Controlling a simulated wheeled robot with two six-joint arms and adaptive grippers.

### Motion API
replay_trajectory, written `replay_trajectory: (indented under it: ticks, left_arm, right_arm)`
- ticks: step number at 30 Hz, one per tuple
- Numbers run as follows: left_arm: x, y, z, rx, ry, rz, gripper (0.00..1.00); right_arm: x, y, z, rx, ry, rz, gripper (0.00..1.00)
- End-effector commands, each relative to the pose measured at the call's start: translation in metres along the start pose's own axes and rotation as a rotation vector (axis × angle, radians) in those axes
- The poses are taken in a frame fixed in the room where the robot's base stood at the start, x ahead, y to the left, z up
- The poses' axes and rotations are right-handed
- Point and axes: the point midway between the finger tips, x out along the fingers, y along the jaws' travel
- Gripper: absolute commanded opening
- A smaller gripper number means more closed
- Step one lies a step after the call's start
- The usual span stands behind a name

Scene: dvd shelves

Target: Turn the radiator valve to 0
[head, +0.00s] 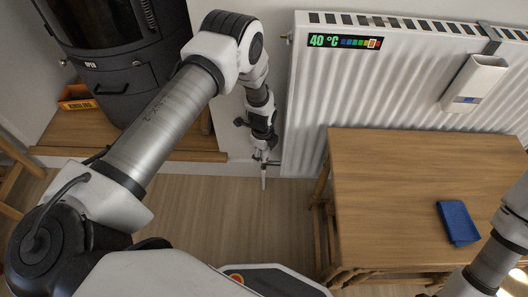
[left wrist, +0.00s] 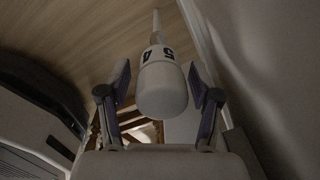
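My left gripper (left wrist: 160,82) is open, with one finger on each side of the knob and a small gap showing at both sides. In the head view my left gripper (head: 264,158) points down beside the radiator's lower left corner, and hides most of the valve. The white radiator (head: 305,110) carries a display (head: 343,41) reading 40 °C. My right gripper is out of view.
A wooden table (head: 400,175) with a blue folded item (head: 458,223) stands in front of the radiator. A dark stove (head: 115,75) stands at the left, with an orange kindling box (head: 76,98) beside it. A white holder (head: 475,84) hangs on the radiator.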

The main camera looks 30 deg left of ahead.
Motion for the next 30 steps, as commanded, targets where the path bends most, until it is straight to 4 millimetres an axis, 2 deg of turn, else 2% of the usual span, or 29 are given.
replay_trajectory:
  ticks: [8,11,14,21,24,30]
  left_arm:
    - [-0.001,0.000,-0.001,0.000,0.000,0.000,0.71]
    - [-0.008,-0.002,0.000,0.001,0.000,-0.002,0.71]
    - [-0.025,-0.002,0.000,0.001,0.000,-0.003,0.71]
    - [-0.086,-0.002,0.000,0.000,0.000,-0.004,0.71]
    - [-0.105,-0.001,0.000,-0.001,0.000,-0.003,0.71]
    - [-0.120,0.000,0.000,-0.001,0.000,0.000,0.71]
  right_arm:
    - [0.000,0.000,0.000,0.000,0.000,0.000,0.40]
    - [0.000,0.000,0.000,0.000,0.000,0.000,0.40]
    - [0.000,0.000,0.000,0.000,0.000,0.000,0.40]
    - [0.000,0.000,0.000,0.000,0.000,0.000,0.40]
    - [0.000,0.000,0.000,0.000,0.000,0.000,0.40]
    - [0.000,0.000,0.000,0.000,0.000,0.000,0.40]
